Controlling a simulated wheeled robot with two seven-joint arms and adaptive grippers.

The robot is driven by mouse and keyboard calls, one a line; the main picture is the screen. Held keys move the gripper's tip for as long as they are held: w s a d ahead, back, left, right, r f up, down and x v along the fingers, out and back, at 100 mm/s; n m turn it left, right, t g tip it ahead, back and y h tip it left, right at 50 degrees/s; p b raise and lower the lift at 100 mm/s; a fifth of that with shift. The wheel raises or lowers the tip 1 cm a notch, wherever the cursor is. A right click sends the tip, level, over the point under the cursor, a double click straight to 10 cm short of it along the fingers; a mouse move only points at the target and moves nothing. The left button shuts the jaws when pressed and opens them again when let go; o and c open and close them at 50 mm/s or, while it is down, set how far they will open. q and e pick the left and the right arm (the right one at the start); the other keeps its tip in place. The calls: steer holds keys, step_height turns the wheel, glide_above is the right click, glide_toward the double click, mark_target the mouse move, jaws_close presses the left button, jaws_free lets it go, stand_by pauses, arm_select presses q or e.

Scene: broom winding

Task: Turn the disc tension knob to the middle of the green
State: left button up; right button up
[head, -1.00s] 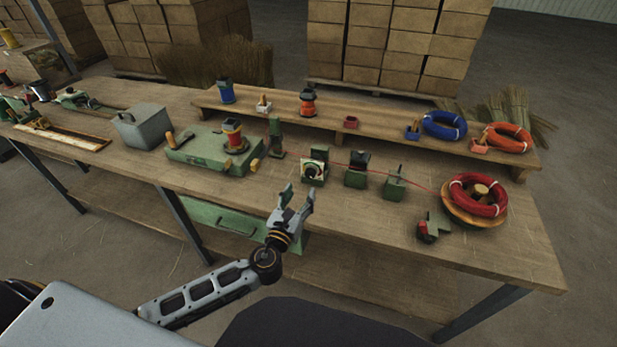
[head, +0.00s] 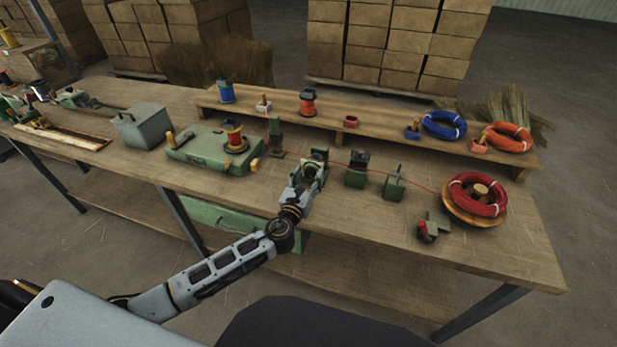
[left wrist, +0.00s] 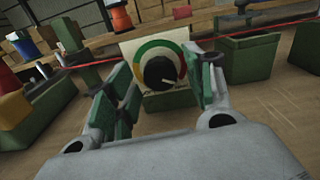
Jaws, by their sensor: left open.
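The disc tension knob (left wrist: 160,73) is a round black knob with a white pointer mark. It sits in front of a dial plate (left wrist: 143,50) with a coloured arc, green at the upper left and red at the right. The pointer mark is at the lower right of the knob. My left gripper (left wrist: 160,88) is open, its green-padded fingers on either side of the knob; I cannot tell whether they touch it. In the head view the left gripper (head: 309,178) partly covers the green tension unit (head: 323,158). My right gripper is not in view.
A red wire runs along the bench (head: 400,230) to a red coil (head: 477,194) on a round wooden base. Green blocks (head: 356,172) stand right of the tension unit. A green machine with a spool (head: 233,137) stands left. A raised shelf lies behind.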

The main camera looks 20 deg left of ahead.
arm_select(q)
steer(key=shift+w, duration=0.15)
steer(key=c, duration=1)
